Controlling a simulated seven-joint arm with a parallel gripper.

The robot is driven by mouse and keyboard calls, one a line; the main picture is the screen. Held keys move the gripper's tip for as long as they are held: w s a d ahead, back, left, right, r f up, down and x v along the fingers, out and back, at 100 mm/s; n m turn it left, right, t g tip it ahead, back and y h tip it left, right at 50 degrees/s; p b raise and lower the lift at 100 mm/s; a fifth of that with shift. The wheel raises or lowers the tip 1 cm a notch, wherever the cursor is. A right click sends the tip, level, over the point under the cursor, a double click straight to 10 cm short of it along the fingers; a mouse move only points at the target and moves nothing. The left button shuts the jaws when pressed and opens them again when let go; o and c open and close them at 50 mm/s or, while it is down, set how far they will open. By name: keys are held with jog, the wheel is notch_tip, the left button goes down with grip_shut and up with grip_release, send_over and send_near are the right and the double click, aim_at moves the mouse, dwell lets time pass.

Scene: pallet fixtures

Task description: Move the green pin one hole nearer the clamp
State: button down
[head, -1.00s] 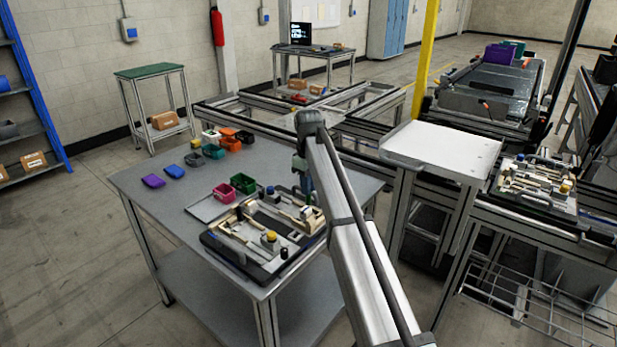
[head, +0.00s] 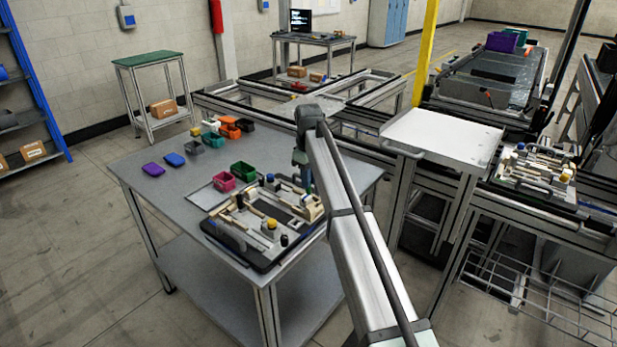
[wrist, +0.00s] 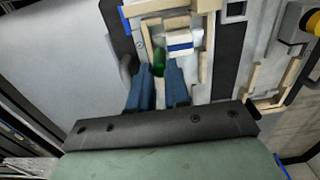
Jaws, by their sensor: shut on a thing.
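The green pin (wrist: 159,58) stands between the blue fingertips of my gripper (wrist: 160,70) in the wrist view, and the jaws are shut on it. Its lower end and any hole under it are hidden. A white block with a blue stripe (wrist: 183,43) lies just beyond the pin, inside a pale wood-coloured frame. In the head view my gripper (head: 306,182) is low over the far right corner of the pallet fixture (head: 262,262) on the grey table. I cannot pick out the clamp for certain, and the green pin is too small to tell there.
A yellow-topped part (head: 271,225) and a black knob (head: 284,240) stand on the fixture's near side. Pink (head: 223,182) and green (head: 243,171) bins sit behind it. A second fixture (head: 538,178) is at the right. The table's left part is mostly clear.

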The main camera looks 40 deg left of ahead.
jog(key=shift+f, duration=0.8)
jog(key=c, duration=1)
grip_release()
jog(key=shift+r, duration=0.15)
notch_tip(320, 180, up, 14)
jog(key=shift+f, duration=0.2)
